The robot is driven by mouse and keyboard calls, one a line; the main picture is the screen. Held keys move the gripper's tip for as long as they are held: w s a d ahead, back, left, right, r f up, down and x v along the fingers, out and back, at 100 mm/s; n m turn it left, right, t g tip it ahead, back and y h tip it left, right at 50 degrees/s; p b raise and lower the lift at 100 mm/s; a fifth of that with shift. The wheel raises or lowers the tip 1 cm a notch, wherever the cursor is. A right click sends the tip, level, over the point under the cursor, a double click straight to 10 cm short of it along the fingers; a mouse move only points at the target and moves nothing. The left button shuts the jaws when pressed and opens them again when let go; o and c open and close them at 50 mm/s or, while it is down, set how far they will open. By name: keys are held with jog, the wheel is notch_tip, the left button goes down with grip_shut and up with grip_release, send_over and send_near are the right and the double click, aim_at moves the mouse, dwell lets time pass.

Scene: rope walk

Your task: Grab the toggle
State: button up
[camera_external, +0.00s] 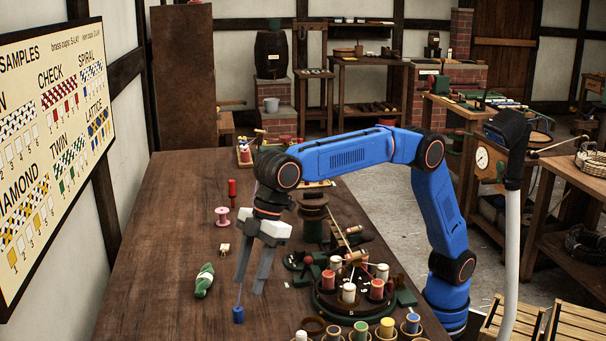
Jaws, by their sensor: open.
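My gripper (250,284) points down over the wooden bench with its two grey fingers apart and nothing visible between them. A small pale, cream-coloured piece (223,249) lies on the bench just left of the fingers; it may be the toggle, but it is too small to be sure. A blue-handled tool (238,314) with a thin upright shaft stands near the left fingertip. I cannot tell whether the finger touches the shaft.
A green hank (204,280), a pink spool (222,216) and a red-handled tool (232,190) are on the bench (155,270) to the left. A round stand (340,307) with several spools is close on the right, with cups in front. The bench's left side is clear.

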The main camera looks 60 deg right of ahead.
aim_at(239, 308)
jog(key=shift+w+x, duration=0.2)
jog(key=shift+x, duration=1.8)
jog(key=shift+w+x, duration=0.2)
jog(key=shift+x, duration=1.8)
jog(key=shift+d, duration=0.1)
grip_shut()
